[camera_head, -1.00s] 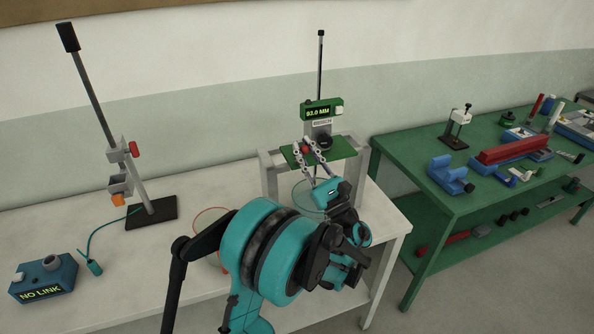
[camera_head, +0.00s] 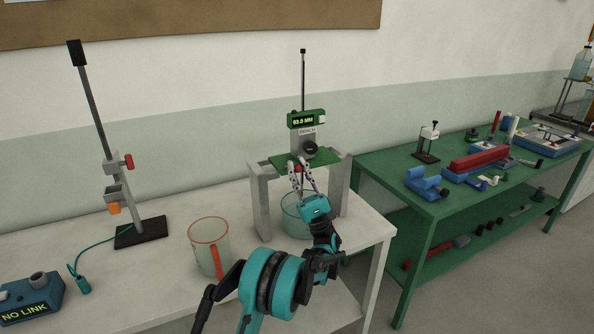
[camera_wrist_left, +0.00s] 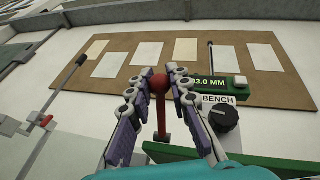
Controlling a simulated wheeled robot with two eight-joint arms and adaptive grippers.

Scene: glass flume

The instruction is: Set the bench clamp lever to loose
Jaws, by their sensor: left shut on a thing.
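The bench clamp lever is a short red arm (camera_wrist_left: 163,127) with a round red knob (camera_wrist_left: 159,84), below and left of the BENCH label in the left wrist view. The knob also shows in the head view (camera_head: 299,169), at the front of the green plate (camera_head: 283,160). My left gripper (camera_head: 298,164) is shut on the lever, its fingers on either side of the knob. The lever's base is partly hidden in the head view. The gauge (camera_head: 306,119) above reads 93.0 MM. My right gripper is out of view.
A glass dish (camera_head: 290,215) stands under the clamp frame (camera_head: 260,205). A red-rimmed beaker (camera_head: 208,235) stands left of my arm. A clamp stand (camera_head: 139,232) and a NO LINK box (camera_head: 32,298) are at the left. A green bench (camera_head: 435,208) is at the right.

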